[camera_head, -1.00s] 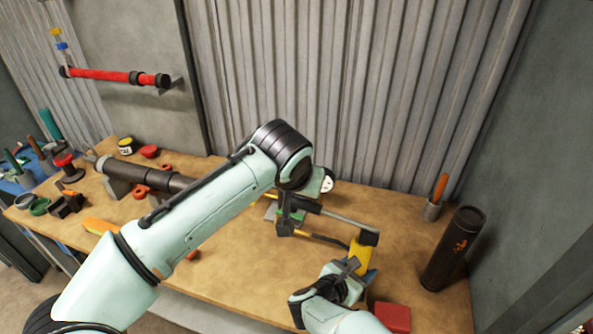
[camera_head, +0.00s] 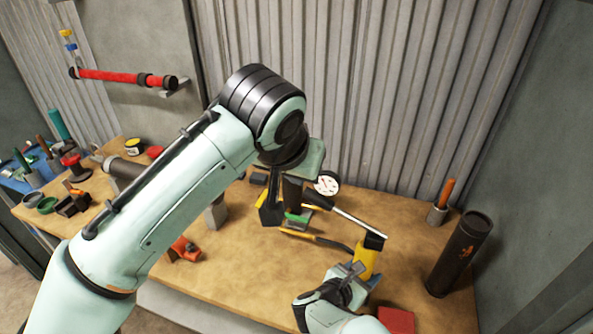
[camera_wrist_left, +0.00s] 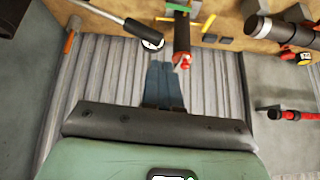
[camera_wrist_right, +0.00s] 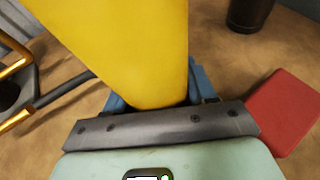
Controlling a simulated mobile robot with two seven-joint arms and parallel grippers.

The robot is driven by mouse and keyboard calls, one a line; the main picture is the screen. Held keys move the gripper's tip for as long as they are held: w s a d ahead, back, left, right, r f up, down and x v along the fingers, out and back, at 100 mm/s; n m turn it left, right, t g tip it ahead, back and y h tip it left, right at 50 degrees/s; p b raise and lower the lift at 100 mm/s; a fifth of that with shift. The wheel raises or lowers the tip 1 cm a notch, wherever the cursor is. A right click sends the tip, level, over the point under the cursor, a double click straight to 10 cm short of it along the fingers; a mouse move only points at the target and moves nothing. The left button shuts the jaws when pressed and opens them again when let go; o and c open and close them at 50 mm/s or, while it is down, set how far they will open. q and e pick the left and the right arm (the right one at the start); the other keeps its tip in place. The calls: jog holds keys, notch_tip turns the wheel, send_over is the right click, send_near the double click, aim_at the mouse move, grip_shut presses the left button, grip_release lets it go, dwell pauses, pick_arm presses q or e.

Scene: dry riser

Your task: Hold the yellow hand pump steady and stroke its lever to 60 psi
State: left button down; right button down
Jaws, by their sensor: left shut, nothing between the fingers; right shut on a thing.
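The yellow hand pump (camera_head: 366,262) stands upright on the bench at centre right; its yellow body fills the top of the right wrist view (camera_wrist_right: 125,50). My right gripper (camera_head: 350,274) is shut on this body. The pump's lever (camera_head: 355,219) is a grey rod slanting up left from the black pump head to a black grip. The lever also shows in the left wrist view (camera_wrist_left: 105,12). My left gripper (camera_wrist_left: 163,68) is shut and empty, its blue fingers just off the grip end in that view.
A red block (camera_head: 396,319) lies beside the pump. A dark cylinder (camera_head: 459,252) and an orange-handled tool in a cup (camera_head: 442,201) stand at right. The corrugated wall closes the back.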

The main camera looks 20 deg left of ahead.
dwell(0.3)
pick_arm(q)
jog(key=s+d+r+m+t+y, duration=0.1)
jog(key=s+d+m+t+y, duration=0.1)
jog(key=s+d+t, duration=0.2)
jog(key=s+d, duration=0.2)
jog(key=d, duration=0.1)
jog(key=shift+r+t, duration=0.3)
jog(key=shift+t, duration=0.1)
jog(key=shift+d, duration=0.1)
send_over(344, 214)
jog(key=s+a, duration=0.3)
jog(key=s, duration=0.1)
notch_tip(344, 214, down, 5)
jog(key=f, duration=0.1)
jog(key=w+f, duration=0.1)
jog(key=w+a+f, duration=0.1)
jog(key=f, duration=0.1)
jog(key=shift+a, duration=0.1)
